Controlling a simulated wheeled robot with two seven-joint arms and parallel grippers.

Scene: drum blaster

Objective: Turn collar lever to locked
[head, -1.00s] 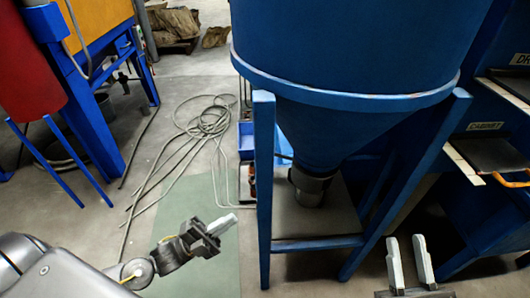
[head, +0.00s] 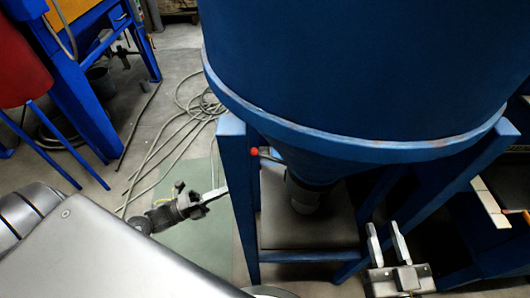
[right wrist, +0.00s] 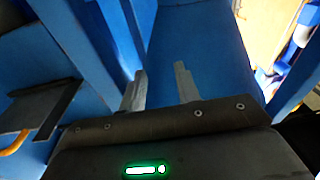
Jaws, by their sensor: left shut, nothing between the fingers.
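The blue hopper (head: 350,75) has a cone ending in a grey collar (head: 303,195) between its blue legs. A lever with a red knob (head: 254,152) sticks out to the left of the cone, its knob by the front-left leg (head: 240,200). The lever's inner end is hidden in shadow. My left gripper (head: 222,191) is shut and empty, left of that leg and lower in the picture than the knob. Its tips meet the leg's edge in the picture; I cannot tell whether they touch. My right gripper (head: 384,232) is open and empty, in front of the right leg; its fingers also show in the right wrist view (right wrist: 160,88).
A grey base plate (head: 310,228) lies under the collar. Coiled hose (head: 180,135) lies on the floor at left. A blue frame (head: 85,100) and a red vessel (head: 30,60) stand further left. A cabinet ledge (head: 490,203) is at right.

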